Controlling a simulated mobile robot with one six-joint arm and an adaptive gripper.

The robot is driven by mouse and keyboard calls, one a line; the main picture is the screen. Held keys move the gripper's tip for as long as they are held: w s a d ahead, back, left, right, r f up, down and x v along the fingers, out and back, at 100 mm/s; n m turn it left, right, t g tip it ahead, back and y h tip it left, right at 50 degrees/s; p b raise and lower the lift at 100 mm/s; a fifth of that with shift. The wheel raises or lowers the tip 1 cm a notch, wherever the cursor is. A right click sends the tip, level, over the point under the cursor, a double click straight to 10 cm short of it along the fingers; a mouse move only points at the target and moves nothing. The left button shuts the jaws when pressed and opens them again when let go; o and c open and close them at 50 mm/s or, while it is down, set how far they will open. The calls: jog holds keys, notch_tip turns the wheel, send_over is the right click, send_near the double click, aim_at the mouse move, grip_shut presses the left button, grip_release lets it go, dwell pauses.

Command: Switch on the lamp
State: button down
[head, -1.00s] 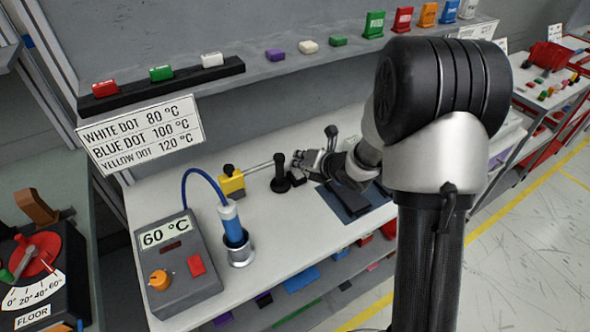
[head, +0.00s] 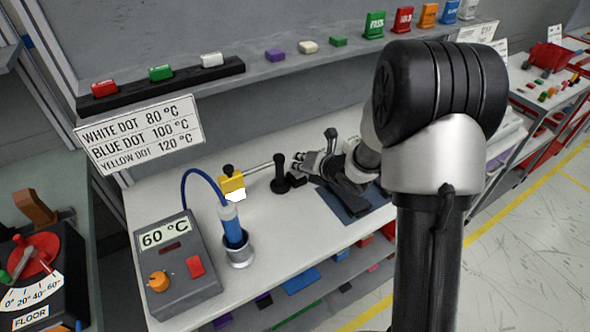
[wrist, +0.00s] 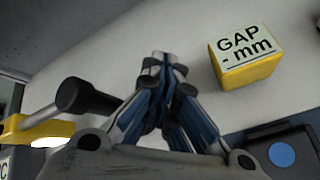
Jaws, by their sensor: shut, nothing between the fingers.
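The lamp has a yellow head (head: 231,184) with a black knob on top, a thin silver arm and a black post (head: 280,174) on the bench. A bright white patch shows on the head's underside. In the wrist view the yellow head (wrist: 30,131) is at the left edge, with a white patch below it, and the dark post (wrist: 85,98) is close by. My gripper (head: 300,161) is just right of the post in the head view, apparently above the bench. In the wrist view my gripper (wrist: 161,62) has its fingertips together, with nothing between them.
A yellow block marked "GAP - mm" (wrist: 243,62) is right of my fingers in the wrist view. A dark box with a blue dot (wrist: 282,155) is at lower right. A grey 60 °C unit (head: 178,265) and a blue-handled tool in a metal cup (head: 240,254) stand front left.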

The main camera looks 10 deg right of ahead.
aim_at(301, 173)
jog(key=shift+r, duration=0.1)
jog(key=shift+s+r+p, duration=0.15)
jog(key=shift+r+p, duration=0.15)
jog(key=shift+r, duration=0.4)
jog(key=shift+s+d+r+p, duration=0.1)
jog(key=shift+s+r+p, duration=0.1)
jog(key=shift+r+p, duration=0.8)
jog(key=shift+s+d+r+p, duration=0.15)
jog(key=shift+r+p, duration=0.3)
jog(key=shift+r, duration=1.05)
jog(key=shift+s, duration=0.1)
